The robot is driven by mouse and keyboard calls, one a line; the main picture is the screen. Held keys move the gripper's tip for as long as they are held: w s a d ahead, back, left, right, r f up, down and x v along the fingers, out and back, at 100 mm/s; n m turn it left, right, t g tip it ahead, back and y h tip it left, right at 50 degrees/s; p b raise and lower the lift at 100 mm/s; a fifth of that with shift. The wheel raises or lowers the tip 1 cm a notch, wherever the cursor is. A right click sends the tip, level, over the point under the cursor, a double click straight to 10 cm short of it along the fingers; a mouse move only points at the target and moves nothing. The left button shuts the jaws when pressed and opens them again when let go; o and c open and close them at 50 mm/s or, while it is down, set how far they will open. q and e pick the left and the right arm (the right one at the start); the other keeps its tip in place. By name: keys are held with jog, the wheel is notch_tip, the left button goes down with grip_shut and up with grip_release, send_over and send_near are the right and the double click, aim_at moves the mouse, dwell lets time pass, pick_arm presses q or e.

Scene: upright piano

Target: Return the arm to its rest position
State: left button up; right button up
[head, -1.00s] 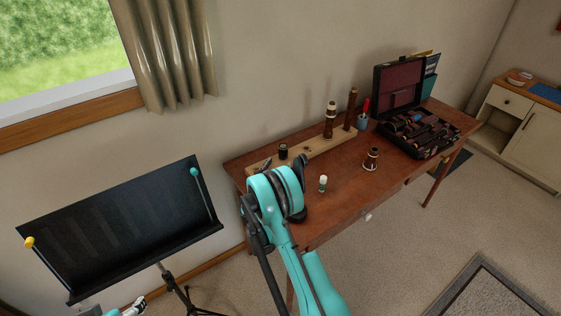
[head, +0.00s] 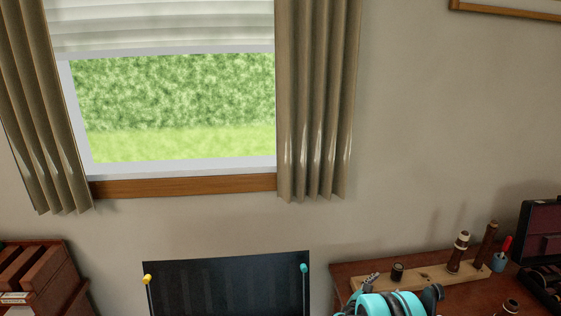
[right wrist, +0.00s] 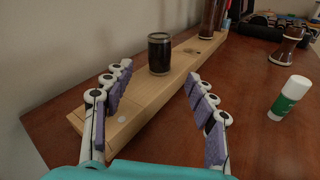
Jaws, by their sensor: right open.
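My right arm (head: 392,304), teal with dark joints, shows at the bottom edge of the head view, over the left end of the brown table. Its right gripper (head: 369,281) is mostly hidden behind the arm there. In the right wrist view the right gripper (right wrist: 158,72) is open and empty, with its purple-padded fingers apart over the near end of the wooden stand board (right wrist: 132,113). A short dark cylinder (right wrist: 159,53) stands on that board just beyond the fingertips, apart from them. My left gripper is not in view.
A white tube with a green band (right wrist: 290,97) and a dark wooden joint (right wrist: 287,46) stand on the table (right wrist: 235,110), right of the gripper. Taller wooden joints (head: 458,252) stand on the board. A black music stand (head: 228,287) is left of the table, below the window.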

jog(key=s+a+r+m+g+y, duration=0.2)
jog(key=s+a+r+m+y, duration=0.35)
jog(key=s+r+m, duration=0.5)
jog(key=s+a+m+y, duration=0.3)
jog(key=s+a+m, duration=0.3)
jog(key=s, duration=0.4)
jog(key=s+a+m+g+y, duration=0.1)
jog(key=s+a+m+y, duration=0.3)
jog(key=s+a+m, duration=0.3)
jog(key=s+a, duration=0.1)
jog(key=s, duration=0.3)
jog(key=shift+s+f+g, duration=0.2)
jog(key=shift+s+g, duration=0.1)
